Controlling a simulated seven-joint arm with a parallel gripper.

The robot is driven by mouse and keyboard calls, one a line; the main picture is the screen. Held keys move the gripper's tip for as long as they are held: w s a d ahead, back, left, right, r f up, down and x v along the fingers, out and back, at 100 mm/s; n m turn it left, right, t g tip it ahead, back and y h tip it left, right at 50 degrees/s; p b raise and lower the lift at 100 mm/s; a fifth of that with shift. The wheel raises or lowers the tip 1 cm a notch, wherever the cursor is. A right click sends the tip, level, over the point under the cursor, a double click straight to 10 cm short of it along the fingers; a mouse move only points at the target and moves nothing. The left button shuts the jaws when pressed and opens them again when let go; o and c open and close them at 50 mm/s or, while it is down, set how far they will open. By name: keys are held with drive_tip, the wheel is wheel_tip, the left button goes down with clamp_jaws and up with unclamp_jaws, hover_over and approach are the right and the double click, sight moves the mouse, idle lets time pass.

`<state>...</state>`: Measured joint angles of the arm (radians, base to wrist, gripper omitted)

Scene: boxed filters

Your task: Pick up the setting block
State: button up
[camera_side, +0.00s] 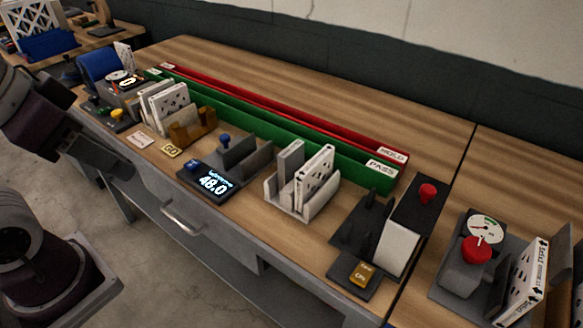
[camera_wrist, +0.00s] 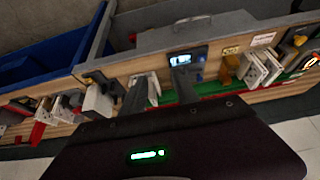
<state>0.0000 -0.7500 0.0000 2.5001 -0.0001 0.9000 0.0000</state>
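I cannot tell for certain which piece is the setting block. A small gold block with unreadable dark lettering (camera_side: 362,273) sits on a dark pad at the bench's front edge. It seems to show small in the wrist view (camera_wrist: 88,79).
Long green (camera_side: 265,130) and red (camera_side: 285,110) trays run along the bench. A display reading 48.0 (camera_side: 214,182), a brown holder (camera_side: 192,128) and a red-knobbed dial gauge (camera_side: 484,230) stand on the bench. Bare wood lies left of the dark pad.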

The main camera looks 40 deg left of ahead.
drive_tip(key=o, duration=1.2)
drive_tip(key=shift+c, duration=0.2)
drive_tip(key=m+g, duration=0.6)
drive_tip(key=m, duration=1.2)
hover_over(291, 163)
drive_tip(key=w, duration=0.2)
wheel_tip(291, 163, down, 11)
drive_tip(key=f, duration=0.4)
drive_tip(key=a+f, duration=0.1)
drive_tip(key=f, duration=0.2)
drive_tip(key=shift+s, duration=0.3)
